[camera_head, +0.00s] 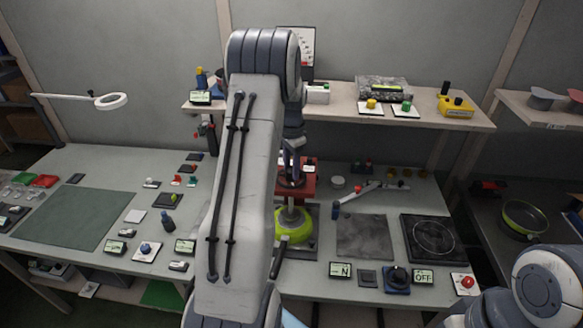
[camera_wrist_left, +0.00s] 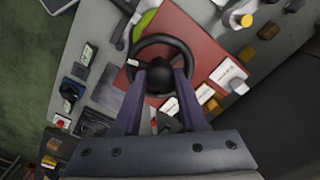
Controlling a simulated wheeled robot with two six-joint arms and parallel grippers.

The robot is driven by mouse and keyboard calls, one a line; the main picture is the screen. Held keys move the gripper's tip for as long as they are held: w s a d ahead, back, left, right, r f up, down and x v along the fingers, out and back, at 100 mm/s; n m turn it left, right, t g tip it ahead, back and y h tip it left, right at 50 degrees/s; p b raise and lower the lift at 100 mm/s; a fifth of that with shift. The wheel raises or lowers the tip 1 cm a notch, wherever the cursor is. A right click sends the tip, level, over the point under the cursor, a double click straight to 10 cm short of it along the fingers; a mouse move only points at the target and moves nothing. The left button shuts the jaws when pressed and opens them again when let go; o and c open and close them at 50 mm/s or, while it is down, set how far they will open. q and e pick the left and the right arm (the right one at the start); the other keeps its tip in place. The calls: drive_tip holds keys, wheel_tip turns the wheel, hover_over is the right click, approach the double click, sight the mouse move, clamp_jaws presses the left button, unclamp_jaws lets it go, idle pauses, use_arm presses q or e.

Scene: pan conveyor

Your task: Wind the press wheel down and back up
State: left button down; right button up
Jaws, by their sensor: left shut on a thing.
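The press (camera_head: 309,187) is red and stands on the bench behind my left arm. Its dark wheel (camera_head: 290,182) lies flat on top, and in the left wrist view it is a black ring (camera_wrist_left: 160,38) with a round hub. My left gripper (camera_head: 291,162) points down at the wheel from above. In the left wrist view its two fingers (camera_wrist_left: 159,75) are shut on the wheel, one on each side of the hub. A lime-green pan (camera_head: 296,236) sits under the press, partly hidden by my arm. My right gripper is not in view.
A dark slate square (camera_head: 364,238) and a black hob (camera_head: 433,238) lie right of the press. A shelf (camera_head: 340,112) runs behind. A green mat (camera_head: 76,220) leaves clear room on the left.

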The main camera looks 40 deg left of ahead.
sight(291, 170)
use_arm(q)
drive_tip(key=shift+r+m, duration=0.1)
drive_tip(key=shift+m, duration=1.2)
drive_tip(key=shift+c, duration=2.3)
unclamp_jaws()
wheel_tip(291, 170, up, 10)
drive_tip(key=b, duration=0.2)
drive_tip(key=shift+r+b, duration=0.2)
drive_tip(key=shift+b, duration=0.1)
